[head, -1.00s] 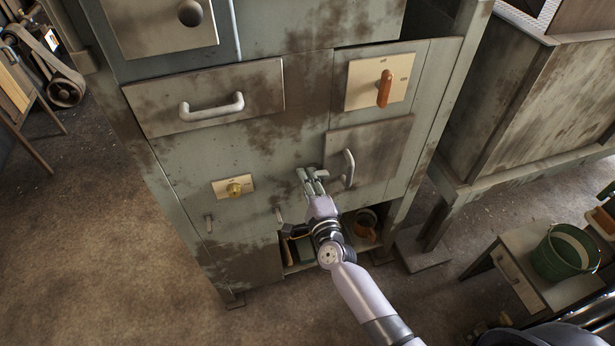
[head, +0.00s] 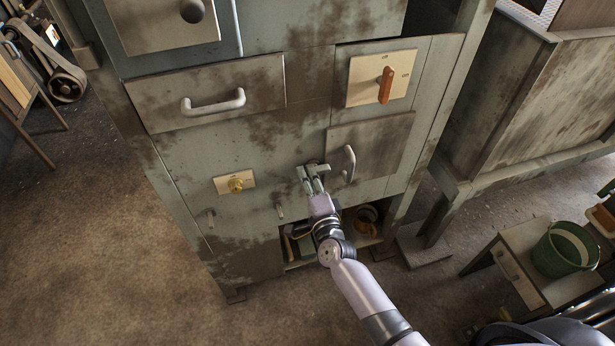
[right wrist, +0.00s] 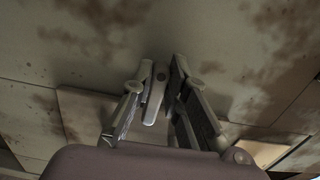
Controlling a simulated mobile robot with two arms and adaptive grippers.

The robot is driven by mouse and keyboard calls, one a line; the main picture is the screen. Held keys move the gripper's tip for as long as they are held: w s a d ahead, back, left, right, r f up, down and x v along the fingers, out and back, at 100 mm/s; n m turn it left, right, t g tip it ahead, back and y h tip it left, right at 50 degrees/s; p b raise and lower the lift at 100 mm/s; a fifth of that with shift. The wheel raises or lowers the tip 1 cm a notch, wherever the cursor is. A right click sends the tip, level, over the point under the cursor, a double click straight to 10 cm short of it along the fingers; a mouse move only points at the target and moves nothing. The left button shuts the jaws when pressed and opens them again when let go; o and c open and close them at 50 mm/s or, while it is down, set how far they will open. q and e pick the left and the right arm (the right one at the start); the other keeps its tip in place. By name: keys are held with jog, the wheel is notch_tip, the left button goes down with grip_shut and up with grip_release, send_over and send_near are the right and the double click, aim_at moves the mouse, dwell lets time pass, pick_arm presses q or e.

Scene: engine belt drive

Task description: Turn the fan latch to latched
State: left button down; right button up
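The fan latch is a small grey lever on the cabinet front, seen in the head view (head: 318,167) left of the lower door's handle. It also shows in the right wrist view (right wrist: 155,97), as a short lever on a round pivot. My right gripper (head: 310,180) is at the latch. In the right wrist view its two fingers (right wrist: 158,90) stand apart on either side of the lever, with narrow gaps showing. The fingers hide part of the latch in the head view. My left gripper is not in view.
A lower door handle (head: 349,163) stands out close right of my gripper. An orange switch (head: 386,85), a drawer handle (head: 213,103) and a brass knob (head: 236,185) are also on the cabinet front. An open shelf lies below. A green bucket (head: 566,250) stands at right.

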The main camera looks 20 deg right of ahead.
jog(key=shift+o, duration=0.9)
jog(key=shift+w, duration=0.1)
jog(key=s, duration=1.2)
jog(key=shift+d, duration=0.2)
jog(key=s+f+n+g+y, duration=0.1)
jog(key=s+f+n+g, duration=0.4)
jog(key=f, duration=0.9)
jog(key=s+f+n+g+y, duration=0.1)
jog(key=s+f+n+g, duration=0.2)
jog(key=s+f+n, duration=0.75)
jog(key=s+d+f+n+g+h, duration=0.1)
jog(key=s+d+f+g, duration=0.3)
jog(key=s+f, duration=0.5)
jog(key=s+d+f+n+g+h, duration=0.1)
jog(key=s+d+f+n+g, duration=0.2)
jog(key=s+f, duration=0.7)
jog(key=s+d+g, duration=0.1)
jog(key=s, duration=0.2)
jog(key=shift+f+g, duration=0.2)
jog(key=shift+g, duration=0.1)
